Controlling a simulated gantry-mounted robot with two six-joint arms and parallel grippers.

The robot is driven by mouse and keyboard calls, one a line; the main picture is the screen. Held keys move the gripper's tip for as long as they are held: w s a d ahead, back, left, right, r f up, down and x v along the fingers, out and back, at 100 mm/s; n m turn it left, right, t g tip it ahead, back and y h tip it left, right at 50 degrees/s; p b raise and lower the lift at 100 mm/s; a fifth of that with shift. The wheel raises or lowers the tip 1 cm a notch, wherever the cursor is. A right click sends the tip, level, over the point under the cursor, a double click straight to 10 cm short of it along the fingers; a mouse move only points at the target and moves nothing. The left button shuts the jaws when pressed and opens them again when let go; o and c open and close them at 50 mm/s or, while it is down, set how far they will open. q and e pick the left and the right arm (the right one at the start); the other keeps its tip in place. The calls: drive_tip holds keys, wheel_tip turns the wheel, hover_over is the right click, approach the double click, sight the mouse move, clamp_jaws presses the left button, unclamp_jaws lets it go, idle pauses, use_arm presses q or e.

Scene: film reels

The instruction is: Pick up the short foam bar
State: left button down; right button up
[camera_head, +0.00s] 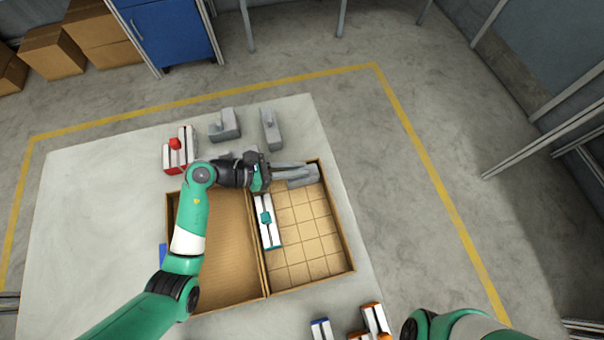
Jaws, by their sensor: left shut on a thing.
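My left gripper (289,170) reaches in from the left over the top of the divided cardboard box. It is shut on a short grey block (303,178), which looks like the short foam bar. The block is at the upper right corner of the box's gridded compartment (318,238). I cannot tell whether it touches the box floor or is lifted. The gripper partly covers it. My right arm shows only in part at the bottom right, and its gripper is out of view.
A white piece with a teal part (268,220) lies along the gridded compartment's left side. The left compartment (235,262) looks bare where visible. Grey pieces (224,125) (270,128) and a red-and-white piece (178,150) lie beyond the box. Orange-and-white (375,320) and blue-and-white (321,330) pieces lie in front.

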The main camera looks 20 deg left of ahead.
use_arm(q)
drive_tip(key=shift+r+p, duration=0.3)
drive_tip(key=shift+r, duration=0.2)
wheel_tip(320, 180, up, 3)
drive_tip(key=shift+f+p, duration=0.15)
drive_tip(key=shift+p, duration=0.65)
drive_tip(key=s+d+r+p, duration=0.6)
drive_tip(key=s+r, duration=0.3)
drive_tip(key=s, duration=0.3)
drive_tip(key=shift+s+d+r, duration=0.15)
drive_tip(key=shift+s+r, duration=0.05)
drive_tip(key=shift+s, duration=0.05)
